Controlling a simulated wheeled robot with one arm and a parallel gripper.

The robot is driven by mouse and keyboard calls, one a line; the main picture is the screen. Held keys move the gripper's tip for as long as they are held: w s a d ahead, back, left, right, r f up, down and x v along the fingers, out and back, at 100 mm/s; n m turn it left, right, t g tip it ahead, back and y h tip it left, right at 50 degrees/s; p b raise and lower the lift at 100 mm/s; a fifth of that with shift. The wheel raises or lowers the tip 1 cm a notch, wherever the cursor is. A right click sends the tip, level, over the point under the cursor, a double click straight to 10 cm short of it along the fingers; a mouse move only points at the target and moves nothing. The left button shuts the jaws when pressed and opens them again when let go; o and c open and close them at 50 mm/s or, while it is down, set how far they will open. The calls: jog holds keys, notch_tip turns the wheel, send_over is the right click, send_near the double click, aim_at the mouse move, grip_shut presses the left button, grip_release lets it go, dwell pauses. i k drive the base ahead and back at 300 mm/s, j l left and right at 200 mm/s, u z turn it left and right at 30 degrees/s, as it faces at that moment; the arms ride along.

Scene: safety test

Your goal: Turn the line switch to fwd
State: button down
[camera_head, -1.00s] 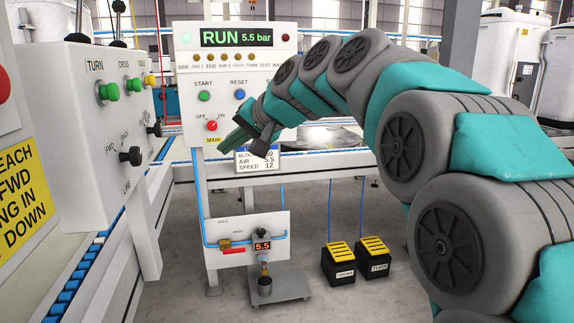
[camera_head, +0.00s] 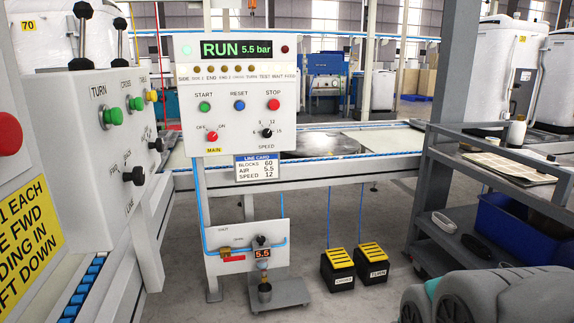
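The line switch (camera_head: 134,175) is a black knob on the face of the light grey control box (camera_head: 70,150) at the left. Small lettering is printed around it, with a LINE-like label below. I see the knob from the side, so I cannot tell which position it points to. A second black knob (camera_head: 157,144) sits farther along the same face. My gripper is out of view; only part of my arm shows at the bottom right, well away from the switch.
Green buttons (camera_head: 113,116) sit above the switch, and a red button (camera_head: 8,141) is at the left edge. The main panel (camera_head: 238,90) reads RUN 5.5 bar. Foot pedals (camera_head: 338,266) stand on the floor. A dark cart (camera_head: 450,215) is at the right.

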aim_at(138, 175)
jog(key=u, duration=1.35)
